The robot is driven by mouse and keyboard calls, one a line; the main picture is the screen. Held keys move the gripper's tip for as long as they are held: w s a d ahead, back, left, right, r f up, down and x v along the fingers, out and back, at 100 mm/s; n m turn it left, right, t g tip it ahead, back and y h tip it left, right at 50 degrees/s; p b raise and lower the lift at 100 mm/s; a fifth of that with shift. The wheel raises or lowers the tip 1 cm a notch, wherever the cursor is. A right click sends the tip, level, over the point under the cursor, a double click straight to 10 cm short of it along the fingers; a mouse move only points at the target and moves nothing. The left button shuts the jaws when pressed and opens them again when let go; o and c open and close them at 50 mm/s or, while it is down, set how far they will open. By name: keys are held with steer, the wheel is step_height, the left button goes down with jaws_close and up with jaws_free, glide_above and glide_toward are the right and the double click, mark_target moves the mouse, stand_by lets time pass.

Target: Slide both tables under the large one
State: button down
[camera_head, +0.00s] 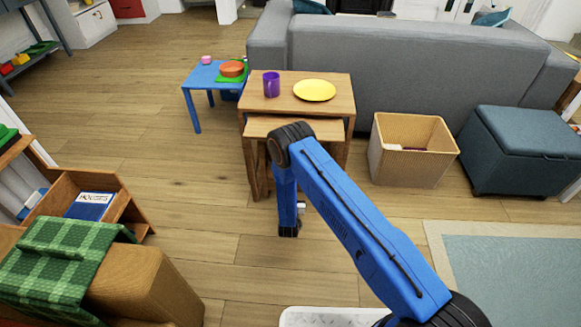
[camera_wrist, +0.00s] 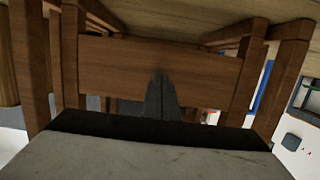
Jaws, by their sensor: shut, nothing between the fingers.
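The large wooden table (camera_head: 335,110) stands behind the grey sofa, with a purple mug (camera_head: 271,84) and a yellow plate (camera_head: 314,90) on top. A lower wooden table (camera_head: 322,130) is partly under it, its front edge sticking out toward me. My arm covers much of the space below, so a third table cannot be made out clearly. My gripper (camera_head: 288,232) points down in front of the tables, shut and empty. In the wrist view, my gripper (camera_wrist: 160,95) shows as a dark wedge before a wooden crosspiece (camera_wrist: 215,75) between wooden legs (camera_wrist: 70,55). Contact cannot be told.
A blue table (camera_head: 196,84) with toy dishes stands left of the large table. A woven bin (camera_head: 405,165) and a teal ottoman (camera_head: 520,150) stand to the right. A low shelf (camera_head: 125,205) and a brown seat (camera_head: 150,275) are at left. Open floor lies between.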

steer(key=shift+w, duration=1.5)
steer(key=shift+w+d, duration=0.1)
steer(key=shift+w, duration=2.5)
steer(key=shift+w, duration=2.15)
steer(key=shift+s+r, duration=0.5)
steer(key=shift+s, duration=0.85)
steer(key=shift+s+r, duration=0.5)
steer(key=shift+s, duration=0.9)
steer(key=shift+s+r, duration=0.5)
steer(key=shift+s, duration=0.85)
